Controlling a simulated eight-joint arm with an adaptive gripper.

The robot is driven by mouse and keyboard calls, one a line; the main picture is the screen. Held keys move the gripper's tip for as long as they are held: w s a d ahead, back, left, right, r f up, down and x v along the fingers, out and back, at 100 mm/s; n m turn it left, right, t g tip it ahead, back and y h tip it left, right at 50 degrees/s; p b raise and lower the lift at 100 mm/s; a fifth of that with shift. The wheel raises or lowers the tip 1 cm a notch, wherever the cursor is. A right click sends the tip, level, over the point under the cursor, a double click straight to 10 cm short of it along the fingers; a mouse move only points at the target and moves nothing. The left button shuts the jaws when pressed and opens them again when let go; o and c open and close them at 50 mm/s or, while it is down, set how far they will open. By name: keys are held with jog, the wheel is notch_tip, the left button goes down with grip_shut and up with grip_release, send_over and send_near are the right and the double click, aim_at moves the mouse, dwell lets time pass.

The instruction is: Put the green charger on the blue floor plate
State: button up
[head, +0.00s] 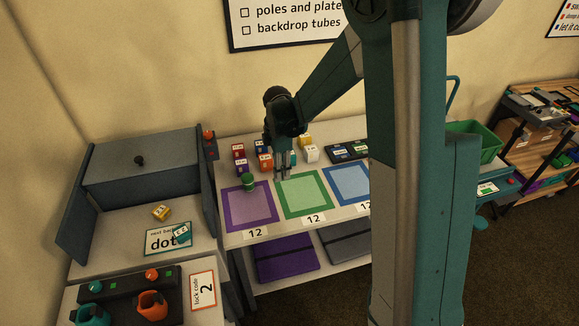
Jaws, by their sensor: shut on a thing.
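My gripper (284,172) points down above the back edge of the green floor plate (295,209). It is shut on a small greenish block (291,157), mostly hidden by the fingers, which looks like the green charger. The blue floor plate (347,182) lies to the right of the green one, its right part hidden behind my arm. It looks bare where it shows. A purple floor plate (236,213) lies to the left.
A green cylinder (248,182) stands at the purple plate's back edge. Several labelled blocks, among them an orange one (265,162) and a white one (311,153), stand behind the plates. A dark tray (346,151) lies at the back right. A grey cabinet (142,170) stands left.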

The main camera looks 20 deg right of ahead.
jog(key=w+d+r+m, duration=0.1)
jog(key=w+d+m, duration=0.85)
jog(key=d, duration=0.55)
jog(key=m+p, duration=0.1)
jog(key=m, duration=0.8)
send_over(340, 152)
jog(key=shift+d+r, duration=0.1)
jog(key=shift+r, duration=0.35)
jog(key=shift+f, duration=3.15)
jog(key=shift+f+b, duration=0.35)
jog(key=shift+f, duration=1.5)
jog(key=shift+f, duration=0.2)
jog(key=o, duration=0.9)
